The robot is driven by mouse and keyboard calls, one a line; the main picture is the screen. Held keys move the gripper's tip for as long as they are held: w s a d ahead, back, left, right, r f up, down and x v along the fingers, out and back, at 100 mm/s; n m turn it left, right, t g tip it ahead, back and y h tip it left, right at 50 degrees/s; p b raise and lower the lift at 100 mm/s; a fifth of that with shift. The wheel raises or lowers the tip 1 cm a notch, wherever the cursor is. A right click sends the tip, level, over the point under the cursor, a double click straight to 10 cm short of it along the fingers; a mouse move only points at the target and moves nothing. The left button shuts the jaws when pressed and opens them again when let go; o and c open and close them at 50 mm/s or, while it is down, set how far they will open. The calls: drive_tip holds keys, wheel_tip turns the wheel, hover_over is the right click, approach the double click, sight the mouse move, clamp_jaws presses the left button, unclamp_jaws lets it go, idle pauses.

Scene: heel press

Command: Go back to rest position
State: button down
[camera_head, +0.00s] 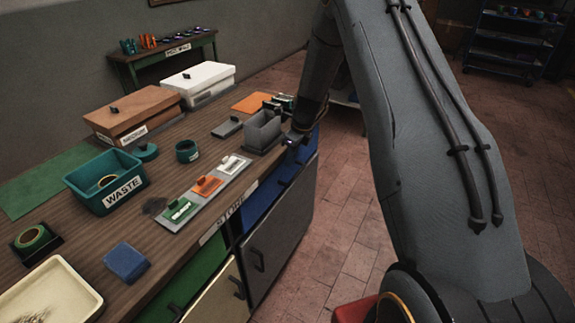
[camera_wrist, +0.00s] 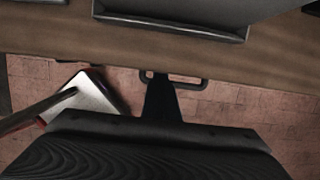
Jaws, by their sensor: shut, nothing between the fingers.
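My gripper (camera_head: 294,138) is at the end of my arm, at the right front edge of the wooden workbench (camera_head: 150,235), close to a grey open box (camera_head: 264,128). In the wrist view its dark, shut fingers (camera_wrist: 160,92) point toward the bench edge, with nothing between them. A dark handle (camera_wrist: 190,81) shows beside the fingertips. Whether the gripper touches the bench or the handle cannot be told. My grey arm reaches across the right half of the head view and hides part of the floor.
The bench holds a teal WASTE bin (camera_head: 107,182), a grey tray with several coloured pieces (camera_head: 230,183), a brown box (camera_head: 135,112) and a white box (camera_head: 199,80). Drawers with handles (camera_head: 258,260) line its front. Open brick floor (camera_head: 345,200) lies to the right.

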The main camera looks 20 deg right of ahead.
drive_tip(key=s+a+r+n+h+b, duration=0.1)
drive_tip(key=s+a+r+n+b, duration=0.1)
drive_tip(key=s+r+n, duration=1)
drive_tip(key=s+a+n+h+b, duration=0.1)
drive_tip(key=s+a+n+b, duration=0.1)
drive_tip(key=s+n, duration=1.3)
drive_tip(key=s+b, duration=0.1)
drive_tip(key=s, duration=0.4)
drive_tip(key=shift+s+r+g, duration=0.25)
drive_tip(key=shift+s+g, duration=0.05)
drive_tip(key=shift+s, duration=0.05)
